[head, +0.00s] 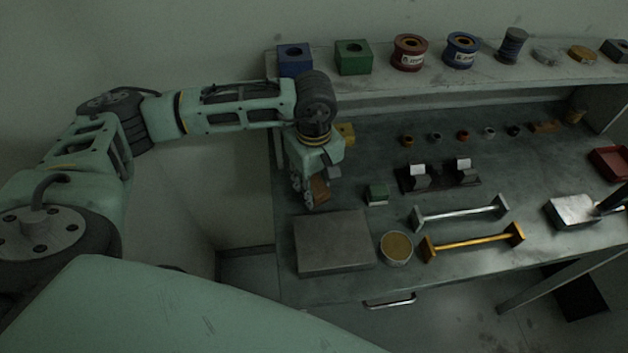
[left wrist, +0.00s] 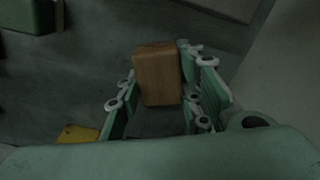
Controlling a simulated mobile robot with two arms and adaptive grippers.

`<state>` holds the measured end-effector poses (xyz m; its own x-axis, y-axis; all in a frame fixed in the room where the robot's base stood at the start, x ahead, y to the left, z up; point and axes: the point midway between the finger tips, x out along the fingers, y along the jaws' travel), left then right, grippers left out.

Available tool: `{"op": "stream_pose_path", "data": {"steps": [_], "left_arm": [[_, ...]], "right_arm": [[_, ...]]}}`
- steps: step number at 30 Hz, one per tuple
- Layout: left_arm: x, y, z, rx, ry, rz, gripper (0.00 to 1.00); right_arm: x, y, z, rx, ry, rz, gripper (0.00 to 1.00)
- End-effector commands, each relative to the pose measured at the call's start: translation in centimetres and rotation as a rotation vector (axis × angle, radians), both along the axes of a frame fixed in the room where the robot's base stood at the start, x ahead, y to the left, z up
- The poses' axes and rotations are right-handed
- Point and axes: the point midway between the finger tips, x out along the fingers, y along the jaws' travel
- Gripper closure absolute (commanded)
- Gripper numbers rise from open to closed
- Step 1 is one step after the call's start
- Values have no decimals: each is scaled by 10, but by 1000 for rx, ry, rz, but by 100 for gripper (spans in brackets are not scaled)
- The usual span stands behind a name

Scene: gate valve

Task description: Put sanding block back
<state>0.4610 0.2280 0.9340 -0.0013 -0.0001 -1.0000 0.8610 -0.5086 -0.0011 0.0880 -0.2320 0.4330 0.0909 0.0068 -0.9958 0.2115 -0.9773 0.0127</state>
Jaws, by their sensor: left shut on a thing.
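The sanding block is a brown, box-shaped block (left wrist: 158,75) between the fingers of my left gripper (left wrist: 160,98) in the left wrist view. My left gripper is shut on it. In the head view the block (head: 320,189) shows at the fingertips of my left gripper (head: 312,190), at the left side of the workbench (head: 345,180). The gripper points down, and I cannot tell the gap between block and bench top. My right gripper is not in view.
A grey flat plate (head: 334,242) lies in front of the gripper. A round tin (head: 396,248) and two bar holders are further right. A shelf (head: 400,76) runs along the back.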

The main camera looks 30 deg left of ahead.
Motion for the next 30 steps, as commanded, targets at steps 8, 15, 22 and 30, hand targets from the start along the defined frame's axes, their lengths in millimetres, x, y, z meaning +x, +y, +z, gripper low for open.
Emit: {"op": "stream_pose_path", "data": {"steps": [8,15,22,30], "left_arm": [[0,0,-3,-1,0,1,65],[0,0,-2,-1,0,1,47],[0,0,-2,-1,1,1,47],[2,-1,19,-3,-7,1,47]], "right_arm": [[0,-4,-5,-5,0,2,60],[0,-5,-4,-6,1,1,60],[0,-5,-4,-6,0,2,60],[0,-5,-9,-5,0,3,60]]}}
